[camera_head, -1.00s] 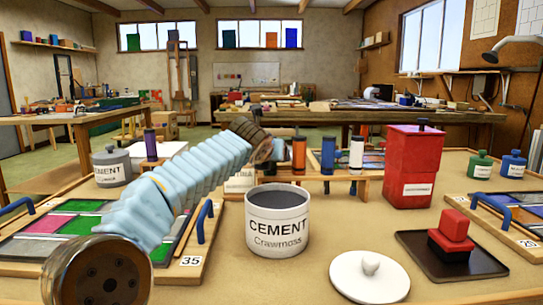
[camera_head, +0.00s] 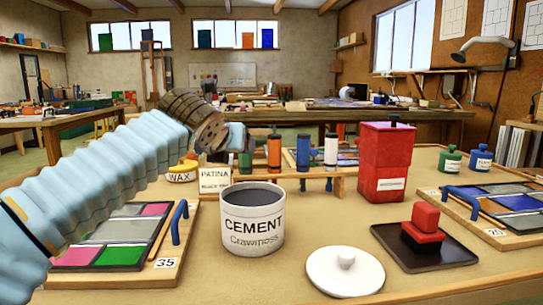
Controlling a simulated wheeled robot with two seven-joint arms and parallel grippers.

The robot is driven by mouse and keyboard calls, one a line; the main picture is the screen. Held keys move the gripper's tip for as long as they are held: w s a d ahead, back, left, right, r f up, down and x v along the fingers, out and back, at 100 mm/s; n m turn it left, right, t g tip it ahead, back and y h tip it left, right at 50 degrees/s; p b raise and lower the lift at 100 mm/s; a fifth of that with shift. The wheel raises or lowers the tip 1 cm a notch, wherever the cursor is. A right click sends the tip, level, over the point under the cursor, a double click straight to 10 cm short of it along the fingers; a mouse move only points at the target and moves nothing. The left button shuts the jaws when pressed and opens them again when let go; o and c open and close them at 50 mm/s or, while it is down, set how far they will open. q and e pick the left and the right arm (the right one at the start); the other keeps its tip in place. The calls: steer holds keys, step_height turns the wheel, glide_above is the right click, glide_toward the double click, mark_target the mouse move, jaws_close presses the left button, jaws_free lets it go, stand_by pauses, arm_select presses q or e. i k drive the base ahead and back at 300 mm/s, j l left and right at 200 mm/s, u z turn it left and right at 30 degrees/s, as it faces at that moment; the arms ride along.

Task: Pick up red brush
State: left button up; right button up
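The red brush (camera_head: 424,224) is a stubby red block with a smaller red grip on top and a dark underside. It sits upright on a flat black tray (camera_head: 452,257) at the right front of the table. My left arm comes in from the left in its pale blue sleeve and ends at a brown joint with a short blue piece beyond it, above the rack. No gripper fingers show on it. My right arm and gripper do not show. Nothing is touching the brush.
A white cement tub (camera_head: 252,232) and its white lid (camera_head: 345,270) stand left of the tray. A red box (camera_head: 384,165) stands behind it. Framed glass panels (camera_head: 160,264) (camera_head: 501,238) lie at both sides. A rack with upright coloured tubes is behind the tub.

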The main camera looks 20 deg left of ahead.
mark_target(422, 233)
steer(key=k+l, duration=0.2)
steer(key=k, duration=0.3)
steer(key=k+l, duration=0.25)
steer(key=k, duration=0.2)
steer(key=k+l, duration=0.2)
steer(key=k, duration=0.3)
